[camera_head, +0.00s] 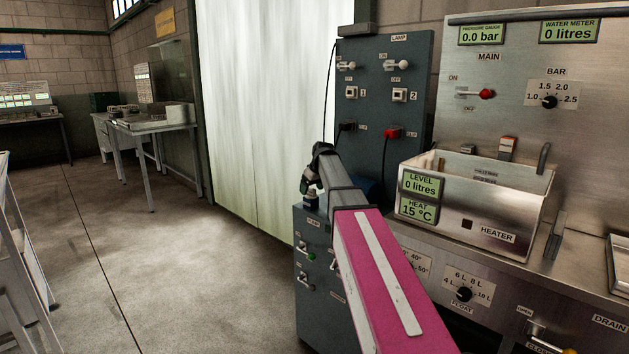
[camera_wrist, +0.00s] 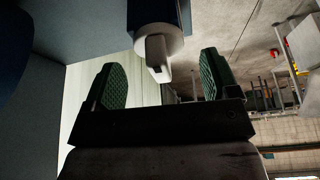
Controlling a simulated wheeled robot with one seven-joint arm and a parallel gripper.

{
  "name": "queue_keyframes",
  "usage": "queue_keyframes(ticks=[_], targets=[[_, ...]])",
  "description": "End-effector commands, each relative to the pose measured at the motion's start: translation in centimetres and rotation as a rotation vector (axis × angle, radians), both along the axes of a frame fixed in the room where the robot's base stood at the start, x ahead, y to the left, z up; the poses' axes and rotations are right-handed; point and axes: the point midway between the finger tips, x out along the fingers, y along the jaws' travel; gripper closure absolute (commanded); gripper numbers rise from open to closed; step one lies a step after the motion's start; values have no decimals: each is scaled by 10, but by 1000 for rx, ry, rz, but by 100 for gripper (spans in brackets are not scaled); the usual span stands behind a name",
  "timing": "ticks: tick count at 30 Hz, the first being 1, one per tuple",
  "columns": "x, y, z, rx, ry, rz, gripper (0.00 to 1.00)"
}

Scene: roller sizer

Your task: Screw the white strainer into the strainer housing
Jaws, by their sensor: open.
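In the wrist view my gripper (camera_wrist: 162,66) is open. Its two green ribbed pads stand wide apart with a gap between them. A white round part with a narrow tab, which looks like the white strainer (camera_wrist: 157,48), shows between and just beyond the fingertips. Neither pad touches the tab. The white part sits at the end of a dark blue cylinder, which looks like the strainer housing (camera_wrist: 155,10). How far it is screwed in, I cannot tell. In the head view my pink arm reaches to the lower dark panel, and its far end hides the strainer and most of the gripper.
A dark switch panel (camera_head: 384,110) stands behind my arm, above a lower pump panel (camera_head: 312,230). The steel heater tank (camera_head: 478,225) and bench controls are close on the right. Open floor (camera_head: 190,270) lies to the left, with a steel table (camera_head: 150,125) farther back.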

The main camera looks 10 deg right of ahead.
Motion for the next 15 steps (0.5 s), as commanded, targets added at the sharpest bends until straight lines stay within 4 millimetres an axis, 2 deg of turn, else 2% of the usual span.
queue_keyframes(ticks=[6,15], targets=[[5,3,-15,-1,1,0,19],[6,4,-17,0,0,0,19]])
